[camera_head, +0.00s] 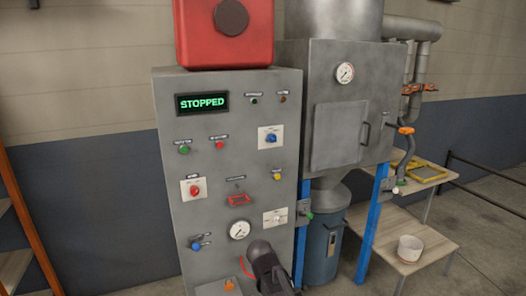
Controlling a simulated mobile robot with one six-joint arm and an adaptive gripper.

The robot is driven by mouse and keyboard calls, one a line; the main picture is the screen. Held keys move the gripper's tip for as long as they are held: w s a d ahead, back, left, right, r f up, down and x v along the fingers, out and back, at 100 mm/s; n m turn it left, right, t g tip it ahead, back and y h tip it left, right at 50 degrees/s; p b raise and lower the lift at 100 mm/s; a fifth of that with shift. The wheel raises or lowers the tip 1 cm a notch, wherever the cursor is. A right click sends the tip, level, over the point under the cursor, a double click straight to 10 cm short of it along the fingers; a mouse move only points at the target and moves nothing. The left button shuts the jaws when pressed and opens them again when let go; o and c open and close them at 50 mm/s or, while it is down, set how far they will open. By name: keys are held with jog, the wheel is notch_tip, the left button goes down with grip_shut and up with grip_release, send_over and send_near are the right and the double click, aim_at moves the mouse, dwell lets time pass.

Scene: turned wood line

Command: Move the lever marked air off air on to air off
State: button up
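A grey control cabinet (222,120) carries several controls with small labels that I cannot read, so I cannot tell which one is marked air off air on. A small blue-handled lever (201,244) sits low on its left side, under a white label. Beside the cabinet, a green-tipped lever (307,214) and a white-tipped lever (397,190) are on boxes by the blue legs. An orange handle (405,130) is on the pipe at right. My dark gripper (268,262) is at the bottom, in front of the cabinet's lower right; its fingers cannot be made out.
The display (202,103) reads STOPPED. A pressure gauge (239,230) is just above left of my gripper. A red frame (240,199) surrounds a small control. A wooden table (425,245) with a white bucket (410,249) stands at right.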

jog(key=s+d+r+m+g+y+p, duration=0.1)
jog(key=s+d+r+y+p, duration=0.2)
jog(key=s+d, duration=0.5)
jog(key=d, duration=0.3)
jog(key=shift+s+d+m+g+y+p, duration=0.25)
jog(key=shift+d+m+g+y+p, duration=0.05)
jog(key=shift+g+y+p, duration=0.1)
jog(key=shift+a, duration=0.1)
dwell(0.7)
